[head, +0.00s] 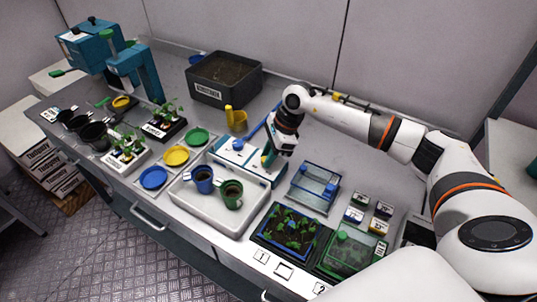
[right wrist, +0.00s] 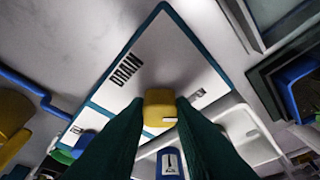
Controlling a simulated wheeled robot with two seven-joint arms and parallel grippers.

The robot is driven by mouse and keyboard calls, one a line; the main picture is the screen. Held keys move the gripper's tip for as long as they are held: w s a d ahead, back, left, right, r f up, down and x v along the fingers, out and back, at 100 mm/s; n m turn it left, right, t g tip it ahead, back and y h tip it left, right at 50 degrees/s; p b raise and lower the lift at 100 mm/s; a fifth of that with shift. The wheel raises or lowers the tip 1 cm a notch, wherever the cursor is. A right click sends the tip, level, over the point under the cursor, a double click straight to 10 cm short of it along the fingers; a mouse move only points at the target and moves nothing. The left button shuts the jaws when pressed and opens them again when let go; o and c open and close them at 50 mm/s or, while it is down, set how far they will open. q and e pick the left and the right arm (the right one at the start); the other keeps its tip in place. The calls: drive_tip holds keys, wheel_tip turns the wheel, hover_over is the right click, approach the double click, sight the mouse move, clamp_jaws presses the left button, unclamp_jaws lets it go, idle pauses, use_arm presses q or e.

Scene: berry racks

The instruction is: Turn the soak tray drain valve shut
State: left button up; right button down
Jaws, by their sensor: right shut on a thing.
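The soak tray (head: 205,222) is a white tray at the front middle of the bench, with a blue pot (head: 202,182) and a green pot (head: 232,197) in it. Behind it is the white, teal-edged drain panel (head: 226,157). In the right wrist view the panel (right wrist: 185,55) reads "DRAIN", with a partly hidden label on its other side. A yellow valve handle (right wrist: 160,98) stands on it. My right gripper (head: 268,159) is over the panel, its green fingers closed on the yellow handle. The fingers hide part of the handle. My left gripper is not in view.
A blue pipe (head: 262,122) and a yellow can (head: 236,120) stand behind the panel. A clear blue-edged box (head: 315,187) is close on the right. Coloured saucers (head: 176,156) lie left. A dark soil bin (head: 224,78) stands at the back. Seedling trays (head: 289,230) are at the front right.

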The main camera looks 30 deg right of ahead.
drive_tip(key=m+b, duration=0.1)
drive_tip(key=m, duration=0.1)
drive_tip(key=m+t+b, duration=0.1)
drive_tip(key=m, duration=0.1)
drive_tip(key=shift+s+f+t+h, duration=0.1)
drive_tip(key=shift+t+h, duration=0.2)
drive_tip(key=m+t+h+b, duration=0.1)
drive_tip(key=m+b, duration=0.2)
drive_tip(key=m, duration=0.1)
drive_tip(key=shift+s+a, duration=0.1)
drive_tip(key=shift+a, duration=0.1)
drive_tip(key=m+h+b, duration=0.1)
drive_tip(key=m+b, duration=0.1)
drive_tip(key=m, duration=0.1)
drive_tip(key=m+h+b, duration=0.1)
drive_tip(key=m+b, duration=0.1)
drive_tip(key=shift+a+m+t, duration=0.2)
drive_tip(key=shift+m+t, duration=0.2)
drive_tip(key=shift+m+h+b, duration=1)
drive_tip(key=shift+m+b, duration=0.05)
drive_tip(key=shift+m, duration=0.85)
drive_tip(key=shift+r, duration=0.2)
drive_tip(key=c, duration=1.3)
unclamp_jaws()
drive_tip(key=shift+o, duration=0.2)
drive_tip(key=shift+a, duration=0.1)
